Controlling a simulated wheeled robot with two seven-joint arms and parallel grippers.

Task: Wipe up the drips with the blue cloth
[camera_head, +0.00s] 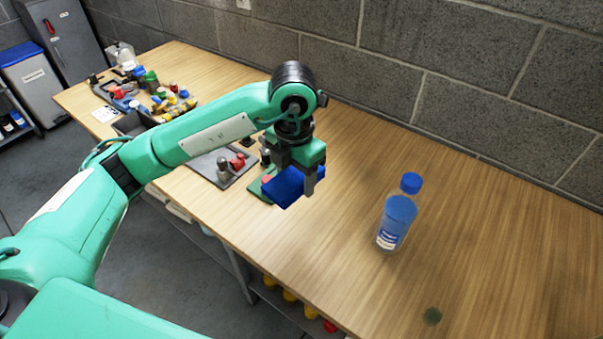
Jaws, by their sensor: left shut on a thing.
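My left gripper (303,182) is shut on the blue cloth (287,187) and holds it over the wooden table (310,256), left of the bottle. The cloth looks like a folded blue pad, and the gripper hides part of it. No other drip can be made out. My right gripper does not show.
A grey tray (222,174) with small parts lies behind my left arm. Cluttered parts fill the far left end. The table's right side is mostly clear, with a block wall (470,85) behind.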

